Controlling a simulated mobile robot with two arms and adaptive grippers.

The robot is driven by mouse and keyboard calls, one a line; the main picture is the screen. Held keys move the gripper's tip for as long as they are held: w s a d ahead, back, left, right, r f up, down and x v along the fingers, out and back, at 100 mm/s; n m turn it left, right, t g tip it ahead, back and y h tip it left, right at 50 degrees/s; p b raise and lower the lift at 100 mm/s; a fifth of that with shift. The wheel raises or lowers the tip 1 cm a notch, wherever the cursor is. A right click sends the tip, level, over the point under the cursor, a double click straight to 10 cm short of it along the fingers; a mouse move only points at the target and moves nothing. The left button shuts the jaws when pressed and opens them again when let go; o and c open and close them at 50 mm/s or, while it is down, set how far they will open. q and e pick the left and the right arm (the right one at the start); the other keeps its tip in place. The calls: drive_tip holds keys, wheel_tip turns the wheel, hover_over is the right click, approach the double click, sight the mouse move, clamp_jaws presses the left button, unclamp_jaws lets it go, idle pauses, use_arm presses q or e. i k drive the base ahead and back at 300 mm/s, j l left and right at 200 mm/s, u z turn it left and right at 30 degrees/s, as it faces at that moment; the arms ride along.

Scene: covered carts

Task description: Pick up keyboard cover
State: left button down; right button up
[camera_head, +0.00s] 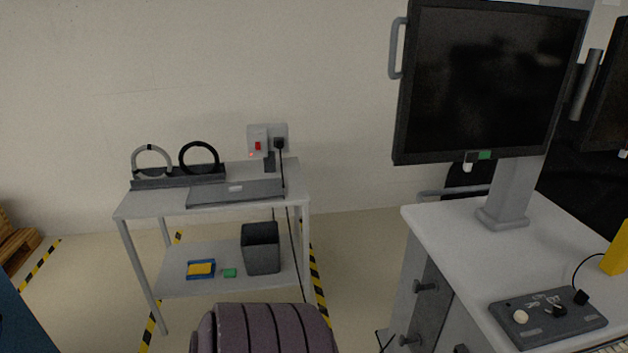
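A flat dark grey panel with a small light patch (235,194) lies along the front of the white table's top. A dark grey slab with knobs (545,318) lies on the white desk at the right. I cannot tell for certain which of them, if either, is the keyboard cover. The edge of what looks like a keyboard (613,348) shows at the bottom right, mostly cut off by the frame. Neither of my grippers is in view, so their state does not show.
The two-tier white table (130,208) holds two ring-shaped handles at the back; a dark bin (261,250) and a blue-yellow item (201,269) are on its lower shelf. A ribbed purple-grey object (265,331) stands in front. A large monitor (488,80) rises above the desk (455,222).

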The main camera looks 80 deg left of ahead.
sight(230, 191)
drive_tip(key=u, duration=2.9)
drive_tip(key=i+j+z, duration=0.15)
drive_tip(key=i, duration=0.35)
drive_tip(key=i+j+z, duration=0.15)
drive_tip(key=i, duration=0.4)
drive_tip(key=j, duration=0.05)
